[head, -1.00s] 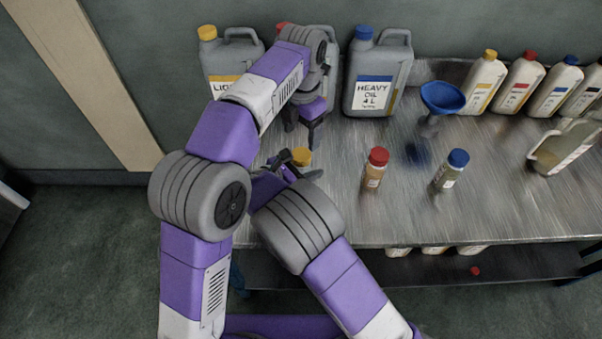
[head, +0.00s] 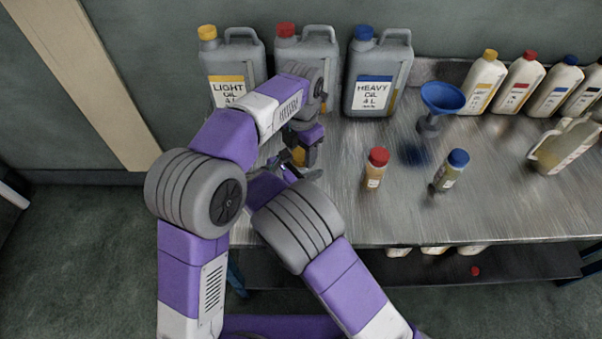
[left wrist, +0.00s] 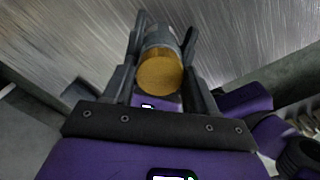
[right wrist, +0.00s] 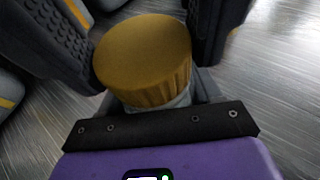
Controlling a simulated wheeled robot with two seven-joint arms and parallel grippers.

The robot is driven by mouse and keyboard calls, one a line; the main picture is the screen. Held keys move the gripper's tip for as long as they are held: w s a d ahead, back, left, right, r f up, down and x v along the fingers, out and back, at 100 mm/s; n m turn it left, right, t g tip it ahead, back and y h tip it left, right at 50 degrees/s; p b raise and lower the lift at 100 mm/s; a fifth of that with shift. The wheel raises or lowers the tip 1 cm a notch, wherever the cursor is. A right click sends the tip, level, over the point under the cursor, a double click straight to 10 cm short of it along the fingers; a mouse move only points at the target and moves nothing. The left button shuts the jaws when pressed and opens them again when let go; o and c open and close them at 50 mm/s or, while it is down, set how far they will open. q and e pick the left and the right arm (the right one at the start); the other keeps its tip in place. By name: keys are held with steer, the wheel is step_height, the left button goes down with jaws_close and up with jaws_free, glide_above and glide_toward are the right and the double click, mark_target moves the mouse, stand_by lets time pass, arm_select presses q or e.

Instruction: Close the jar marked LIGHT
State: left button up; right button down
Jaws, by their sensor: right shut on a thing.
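A small jar with a yellow lid (head: 298,157) stands upright off the bench's left part, mostly hidden by my arms in the head view. Its ribbed yellow lid also shows in the left wrist view (left wrist: 160,74) and large in the right wrist view (right wrist: 143,55). The lid sits on the jar's mouth; whether it is tight cannot be told, and its marking is not readable. My right gripper (head: 292,172) is shut on the jar from the side. My left gripper (head: 304,158) is above it, its open fingers on either side of the lid.
A red-lidded jar (head: 375,169) and a blue-lidded jar (head: 450,171) stand to the right. A blue funnel (head: 442,98) stands behind them. Large cans, including LIGHT OIL (head: 222,62) and HEAVY OIL (head: 378,72), line the back. A jug (head: 565,145) is far right. The front right bench is clear.

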arm_select(q)
steer(key=c, duration=0.7)
steer(key=o, duration=1.1)
steer(key=shift+o, duration=0.2)
steer(key=shift+r, duration=2.3)
steer(key=o, duration=0.4)
steer(key=shift+o, duration=0.2)
